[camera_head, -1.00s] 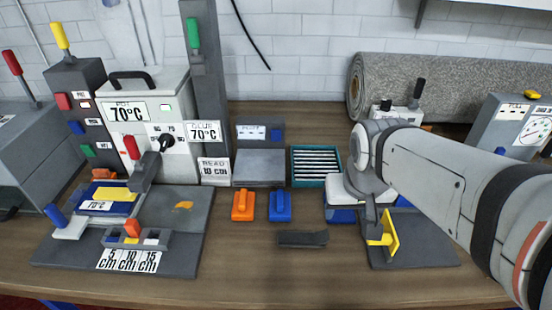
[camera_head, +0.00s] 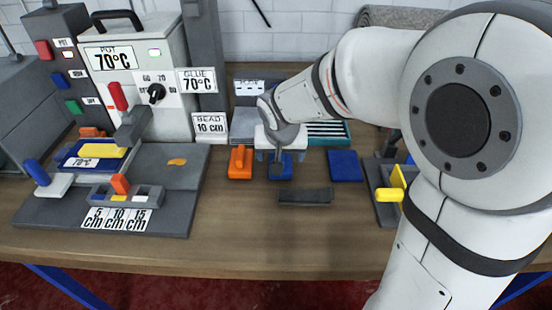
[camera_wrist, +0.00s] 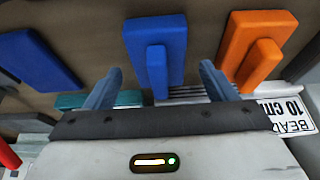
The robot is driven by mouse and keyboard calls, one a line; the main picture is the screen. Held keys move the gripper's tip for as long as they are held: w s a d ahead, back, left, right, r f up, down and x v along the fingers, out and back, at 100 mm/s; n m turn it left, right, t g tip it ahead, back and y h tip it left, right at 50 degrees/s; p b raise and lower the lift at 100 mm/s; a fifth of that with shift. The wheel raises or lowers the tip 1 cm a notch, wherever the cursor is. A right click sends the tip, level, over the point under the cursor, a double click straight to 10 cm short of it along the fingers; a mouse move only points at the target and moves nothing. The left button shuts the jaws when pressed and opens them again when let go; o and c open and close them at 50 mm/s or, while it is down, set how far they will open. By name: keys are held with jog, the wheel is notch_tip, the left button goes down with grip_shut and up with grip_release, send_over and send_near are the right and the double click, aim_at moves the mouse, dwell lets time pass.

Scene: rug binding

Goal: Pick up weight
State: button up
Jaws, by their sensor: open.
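A blue weight (camera_head: 284,172) with a raised bar handle sits on the table, partly covered by my gripper in the head view. An orange weight (camera_head: 240,163) of the same shape stands just left of it. My gripper (camera_head: 276,154) points down at the blue weight, open and empty. In the wrist view the blue weight (camera_wrist: 154,52) lies between the lines of my two spread fingers (camera_wrist: 160,72), neither visibly touching it. The orange weight (camera_wrist: 258,50) is outside the fingers, to the right. How far the fingertips are above the handle is unclear.
A flat blue block (camera_head: 345,166) lies right of the blue weight. A dark bar (camera_head: 305,197) lies in front. A teal tray (camera_head: 340,140) of pale strips and the bead sign (camera_head: 210,124) are behind. The glue station (camera_head: 180,195) is left. The front table is clear.

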jog(key=shift+w+f, duration=0.25)
jog(key=shift+f, duration=0.45)
jog(key=shift+c, duration=0.5)
grip_shut()
jog(key=shift+r, duration=0.15)
